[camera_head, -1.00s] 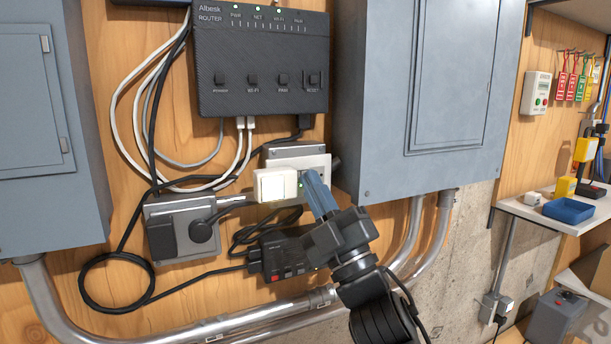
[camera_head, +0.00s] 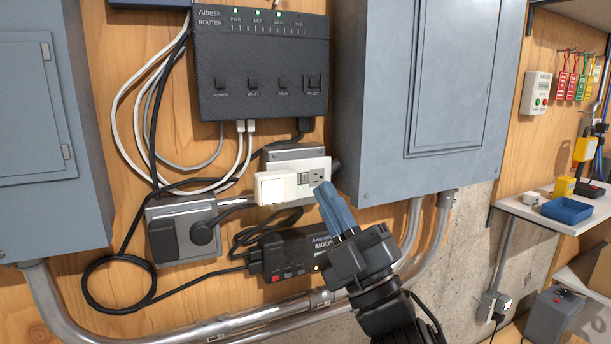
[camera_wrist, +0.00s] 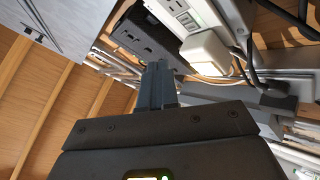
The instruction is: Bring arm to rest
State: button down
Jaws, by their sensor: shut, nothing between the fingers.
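My gripper (camera_head: 328,190) is in front of the wood panel, just below and right of a white outlet strip (camera_head: 316,172). Its blue fingers are together with nothing between them, and they look apart from the strip, though the depth is hard to judge. In the wrist view the closed fingers (camera_wrist: 158,72) point toward the wall gear. A white plug-in block (camera_head: 272,188) sits at the left of the outlet strip; it also shows in the wrist view (camera_wrist: 206,50).
A black router (camera_head: 262,65) hangs above. A black backup unit (camera_head: 290,257) is behind and left of my gripper. Grey cabinets (camera_head: 425,85) (camera_head: 45,130) flank the panel. Metal conduit (camera_head: 250,320) runs below. Cables loop at left. A shelf (camera_head: 560,218) is at far right.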

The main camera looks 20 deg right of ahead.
jog(key=shift+s, duration=0.55)
dwell(0.4)
jog(key=s+f+m+g+h, duration=0.45)
jog(key=s+f+m, duration=0.35)
jog(key=s+f, duration=0.85)
jog(key=s+f+m+g, duration=0.3)
jog(key=s, duration=0.8)
jog(key=s+f+m+g+h, duration=0.1)
jog(key=s+f+m+g, duration=0.2)
jog(key=s, duration=0.8)
jog(key=shift+f+m+g, duration=0.3)
jog(key=shift+f+g, duration=0.25)
jog(key=shift+f, duration=0.05)
